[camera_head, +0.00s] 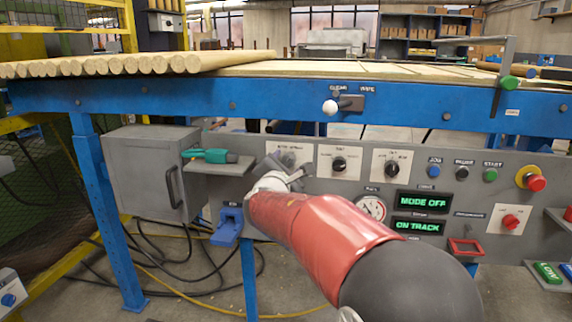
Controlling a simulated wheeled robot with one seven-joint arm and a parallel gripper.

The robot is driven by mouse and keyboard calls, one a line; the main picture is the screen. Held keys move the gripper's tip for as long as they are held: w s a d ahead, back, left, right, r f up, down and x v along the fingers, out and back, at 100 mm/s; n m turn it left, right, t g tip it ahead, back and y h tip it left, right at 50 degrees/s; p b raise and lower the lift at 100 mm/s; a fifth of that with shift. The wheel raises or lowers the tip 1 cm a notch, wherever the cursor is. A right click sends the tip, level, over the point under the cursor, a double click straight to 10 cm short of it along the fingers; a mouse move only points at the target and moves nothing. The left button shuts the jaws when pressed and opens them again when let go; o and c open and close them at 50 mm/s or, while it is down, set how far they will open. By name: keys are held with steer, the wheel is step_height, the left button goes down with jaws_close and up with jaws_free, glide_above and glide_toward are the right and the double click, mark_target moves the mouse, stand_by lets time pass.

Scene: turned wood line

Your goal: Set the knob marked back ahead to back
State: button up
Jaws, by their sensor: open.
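Three dark rotary knobs on pale plates sit in a row on the grey control panel: a left knob (289,158), a middle knob (339,163) and a right knob (391,167). The small print on their plates is too fine to read, so I cannot tell which is marked back ahead. My gripper (287,167) is open in front of the left plate and partly covers it. The left knob's pointer direction is hidden or too small to tell. I cannot tell whether my gripper touches the knob.
A gauge (370,207), push buttons (462,173) and a red emergency button (536,182) are to the right. A white-ball lever (331,107) sticks out above. A shelf (217,167) holds a green tool (208,156).

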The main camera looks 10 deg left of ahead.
steer(key=shift+w, duration=0.15)
steer(key=c, duration=1)
steer(key=n+p, duration=0.1)
steer(key=n, duration=0.5)
steer(key=shift+n, duration=0.3)
steer(key=n+p, duration=0.2)
steer(key=n, duration=0.3)
steer(key=shift+p, duration=0.35)
steer(key=shift+n, duration=0.3)
steer(key=o, duration=1)
